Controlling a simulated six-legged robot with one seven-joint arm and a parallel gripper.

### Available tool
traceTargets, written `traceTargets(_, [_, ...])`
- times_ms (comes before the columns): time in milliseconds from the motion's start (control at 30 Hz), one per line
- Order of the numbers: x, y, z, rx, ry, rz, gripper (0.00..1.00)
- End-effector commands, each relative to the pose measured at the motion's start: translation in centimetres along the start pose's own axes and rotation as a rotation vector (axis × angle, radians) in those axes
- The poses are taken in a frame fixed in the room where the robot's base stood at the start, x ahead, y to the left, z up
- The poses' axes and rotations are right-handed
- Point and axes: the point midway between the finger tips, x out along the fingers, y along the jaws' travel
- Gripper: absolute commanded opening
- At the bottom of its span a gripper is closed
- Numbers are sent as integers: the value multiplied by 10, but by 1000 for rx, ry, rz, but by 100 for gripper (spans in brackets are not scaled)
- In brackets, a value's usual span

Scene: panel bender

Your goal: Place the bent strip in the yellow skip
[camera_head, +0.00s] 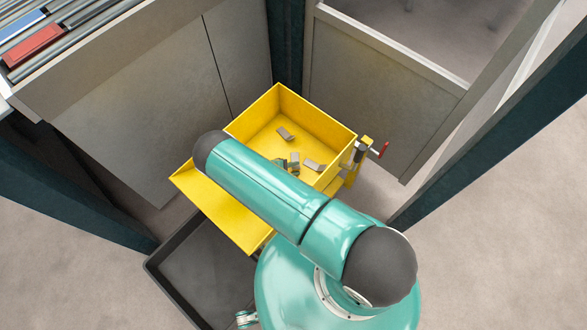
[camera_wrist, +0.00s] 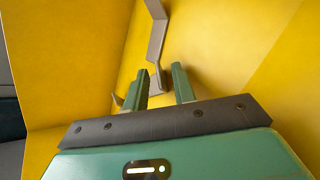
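The yellow skip (camera_head: 318,122) is below me, with my arm across its near part. In the wrist view its yellow walls (camera_wrist: 50,60) surround my gripper (camera_wrist: 161,86). My gripper's two green fingers stand apart, with clear gaps inside them. A grey bent strip (camera_wrist: 158,38) lies beyond the fingertips, its near end showing between them but apart from both. I cannot tell from the wrist view how far below the fingers it is. In the head view several grey pieces, one of them at the back (camera_head: 286,133), lie on the skip floor; the gripper is mostly hidden by my arm.
A dark tray (camera_head: 190,270) lies on the floor at the lower left. Grey machine panels (camera_head: 150,110) and dark posts (camera_head: 286,45) stand close behind. A red block (camera_head: 33,45) and blue block (camera_head: 20,23) rest on rollers.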

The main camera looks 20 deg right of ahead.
Motion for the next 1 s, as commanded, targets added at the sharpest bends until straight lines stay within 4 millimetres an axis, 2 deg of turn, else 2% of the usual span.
traceTargets(267, [-1,1,0,0,0,0,26])
traceTargets(367, [-7,2,0,1,2,0,26])
traceTargets(467, [-21,2,0,-1,3,1,26])
traceTargets(800, [-94,2,0,-1,2,0,26])
traceTargets(1000, [-117,2,1,0,0,0,26])
